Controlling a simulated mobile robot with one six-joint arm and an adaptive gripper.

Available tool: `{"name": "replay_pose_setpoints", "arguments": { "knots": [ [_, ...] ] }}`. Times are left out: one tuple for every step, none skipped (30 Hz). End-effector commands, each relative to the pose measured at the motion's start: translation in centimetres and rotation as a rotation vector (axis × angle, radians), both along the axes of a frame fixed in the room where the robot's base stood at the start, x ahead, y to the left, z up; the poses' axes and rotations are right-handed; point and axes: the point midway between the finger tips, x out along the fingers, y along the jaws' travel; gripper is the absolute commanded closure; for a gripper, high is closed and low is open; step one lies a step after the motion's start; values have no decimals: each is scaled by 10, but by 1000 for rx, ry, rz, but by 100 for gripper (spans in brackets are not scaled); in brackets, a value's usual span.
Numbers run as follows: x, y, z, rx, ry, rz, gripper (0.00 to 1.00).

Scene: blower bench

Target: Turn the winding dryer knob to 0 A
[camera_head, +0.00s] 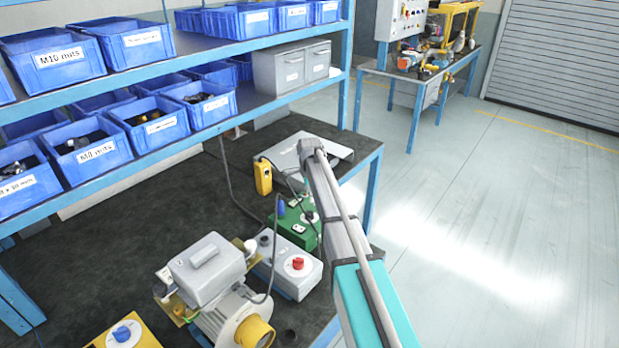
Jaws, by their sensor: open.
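No readable label marks which device is the winding dryer, so I cannot tell which knob is its own. A grey box with a red knob (298,263) on a white dial stands on the dark bench. A green box (287,225) with a small knob on a white dial stands behind it, partly covered by my arm. A yellow box with a blue knob (122,333) is at the bottom left, cut by the frame edge. Dial marks are too small to read. My arm rises from the bottom right past the boxes; my gripper is not visible.
A grey motor with a yellow end (254,331) stands between the boxes. A yellow handheld meter (263,176), cables and a flat grey device (324,150) lie farther back. Shelves with blue bins (154,124) overhang the bench's rear. Floor at right is clear.

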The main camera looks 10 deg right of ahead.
Motion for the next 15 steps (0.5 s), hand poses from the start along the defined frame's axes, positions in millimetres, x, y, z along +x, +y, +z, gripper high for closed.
{"name": "replay_pose_setpoints", "arguments": {
  "knots": [
    [0, 0, 9, 0, 0, 0, 19],
    [0, 0, 11, 0, 0, 0, 19],
    [0, 0, 15, 0, 0, 0, 19],
    [0, 0, 17, 0, 0, 0, 19],
    [0, 0, 20, 0, 0, 0, 19],
    [0, 0, 23, 0, 0, 0, 19],
    [0, 0, 26, 0, 0, 0, 19],
    [0, 0, 28, 0, 0, 0, 19],
    [0, 0, 31, 0, 0, 0, 19],
    [0, 0, 34, 0, 0, 0, 19],
    [0, 0, 36, 0, 0, 0, 19],
    [0, 0, 38, 0, 0, 0, 19],
    [0, 0, 40, 0, 0, 0, 19],
    [0, 0, 42, 0, 0, 0, 19],
    [0, 0, 44, 0, 0, 0, 19]
  ]
}}
